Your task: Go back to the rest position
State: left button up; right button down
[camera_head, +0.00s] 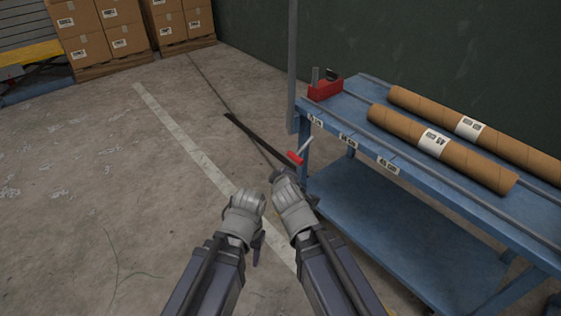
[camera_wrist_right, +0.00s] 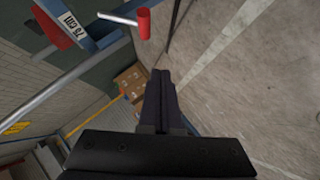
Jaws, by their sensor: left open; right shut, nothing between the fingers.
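My left gripper (camera_head: 246,222) is the lower one in the head view, over the bare floor left of the blue table. It is open, and I see nothing in it. My right gripper (camera_head: 280,182) is beside it, a little higher in the picture, near the table's left end. Its fingers show together in the right wrist view (camera_wrist_right: 158,98), shut and empty. A red handle (camera_head: 295,157) on a pale rod sticks out at the table's end, just above the right gripper in the picture. It also shows in the right wrist view (camera_wrist_right: 144,23), apart from the fingers.
The blue table (camera_head: 407,272) stands on the right, with two brown cardboard tubes (camera_head: 390,131) (camera_head: 520,147) and a red tool (camera_head: 325,90) on top. A grey post (camera_head: 293,60) stands behind its end. Stacked boxes (camera_head: 97,32) are far back. The floor at left is clear.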

jog(key=shift+s, duration=0.1)
jog(key=s+f+m+g+h+p, duration=0.1)
jog(key=s+f+m+g+p, duration=0.2)
jog(key=s+g, duration=0.5)
jog(key=s+f+m+g+p, duration=0.2)
jog(key=s+m+g+p, duration=0.25)
jog(key=s, duration=0.75)
notch_tip(320, 180, up, 37)
jog(key=p, duration=3.6)
jog(key=shift+s+d, duration=0.15)
jog(key=shift+d, duration=0.25)
